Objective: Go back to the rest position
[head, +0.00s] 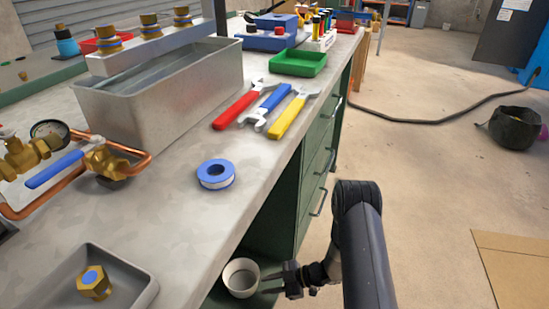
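My gripper (277,283) is low in front of the green bench cabinet, at the end of my black arm, and points left. It is beside a round white open-topped container (240,277), which stands lower than the bench top. The fingers are small and dark against the green, so I cannot tell whether they are open or shut, or whether they touch the container.
The bench top (180,225) carries blue-rimmed tape (216,174), red (236,110), blue (268,103) and yellow (290,115) wrenches, a metal tank (160,105), brass valve piping (110,165) and a grey tray (125,290). The floor (420,170) at right is mostly clear.

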